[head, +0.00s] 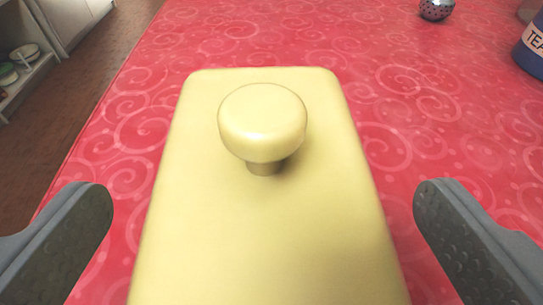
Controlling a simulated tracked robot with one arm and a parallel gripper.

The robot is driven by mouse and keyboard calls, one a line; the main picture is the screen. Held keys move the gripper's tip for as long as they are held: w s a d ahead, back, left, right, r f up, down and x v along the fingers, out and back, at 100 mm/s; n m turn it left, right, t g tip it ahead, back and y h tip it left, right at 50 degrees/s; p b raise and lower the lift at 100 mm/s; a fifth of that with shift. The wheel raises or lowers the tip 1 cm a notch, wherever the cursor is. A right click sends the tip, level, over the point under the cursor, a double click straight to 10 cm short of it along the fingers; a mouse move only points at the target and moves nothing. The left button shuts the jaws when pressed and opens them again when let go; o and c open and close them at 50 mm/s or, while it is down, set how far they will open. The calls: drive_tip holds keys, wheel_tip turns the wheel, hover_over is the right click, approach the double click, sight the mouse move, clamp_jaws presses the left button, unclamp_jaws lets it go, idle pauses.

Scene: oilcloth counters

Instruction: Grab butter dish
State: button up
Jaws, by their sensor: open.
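The butter dish (262,225) is a pale yellow, oblong block with rounded corners and a round knob (262,118) on top. It lies on the red counter in the middle of the head view, its near end cut off by the lower edge. My gripper (264,225) is open, with one grey finger on each side of the dish. Red cloth shows between each finger and the dish, so neither finger appears to touch it.
The red swirl-patterned oilcloth counter (400,110) is clear around the dish. A metal shaker with holes (436,9) and a blue tea canister (530,50) stand at the far right. The counter's left edge drops to a brown floor (95,75), with white shelves (25,75) holding dishes beyond.

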sight(265, 192)
drive_tip(key=shift+x, duration=1.25)
drive_tip(key=c, duration=1.4)
